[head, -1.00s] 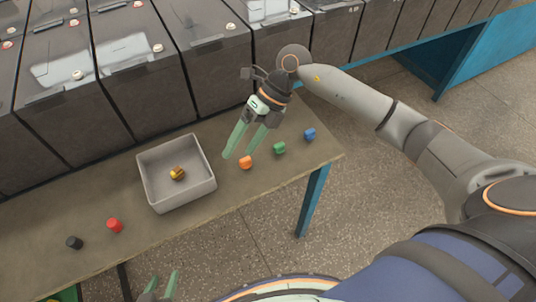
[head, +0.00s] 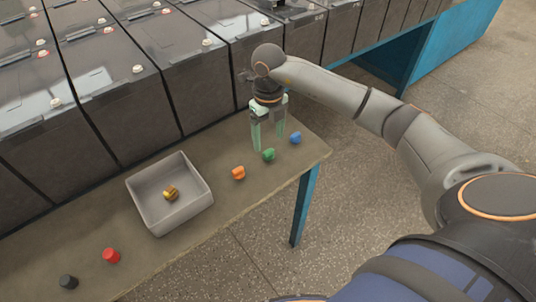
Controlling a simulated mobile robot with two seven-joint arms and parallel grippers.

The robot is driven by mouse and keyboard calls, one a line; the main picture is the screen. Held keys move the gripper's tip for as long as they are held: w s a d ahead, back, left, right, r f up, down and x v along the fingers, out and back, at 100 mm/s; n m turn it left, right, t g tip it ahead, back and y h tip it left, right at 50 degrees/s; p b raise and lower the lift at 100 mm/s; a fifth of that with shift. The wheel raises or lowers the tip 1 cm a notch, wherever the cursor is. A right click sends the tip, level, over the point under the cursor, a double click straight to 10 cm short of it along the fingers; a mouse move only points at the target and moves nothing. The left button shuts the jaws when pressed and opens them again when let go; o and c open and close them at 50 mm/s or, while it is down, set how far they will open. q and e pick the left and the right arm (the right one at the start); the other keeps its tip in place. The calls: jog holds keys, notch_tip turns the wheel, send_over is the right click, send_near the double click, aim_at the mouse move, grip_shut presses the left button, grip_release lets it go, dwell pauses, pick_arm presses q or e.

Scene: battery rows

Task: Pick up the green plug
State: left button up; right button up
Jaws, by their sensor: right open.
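The green plug (head: 268,155) lies on the table in the head view, between an orange plug (head: 238,172) and a blue plug (head: 295,138). My right gripper (head: 268,147) points down with its two pale green fingers apart, and its jaws are empty. Its fingertips are close to the green plug, which shows just in front of and below them. I cannot tell how high the fingertips are above the table. My left gripper is out of view.
A grey open box (head: 137,200) with a yellow-brown object (head: 170,193) inside stands left of the plugs. A red plug (head: 111,255) and a black plug (head: 68,282) lie farther left. Large grey battery blocks (head: 190,75) line the table's back edge.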

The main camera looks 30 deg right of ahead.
aim_at(269, 151)
notch_tip(269, 151, down, 7)
jog(key=shift+w+r, duration=0.1)
jog(key=shift+r, duration=0.1)
jog(key=shift+c, duration=0.2)
grip_shut()
dwell(0.5)
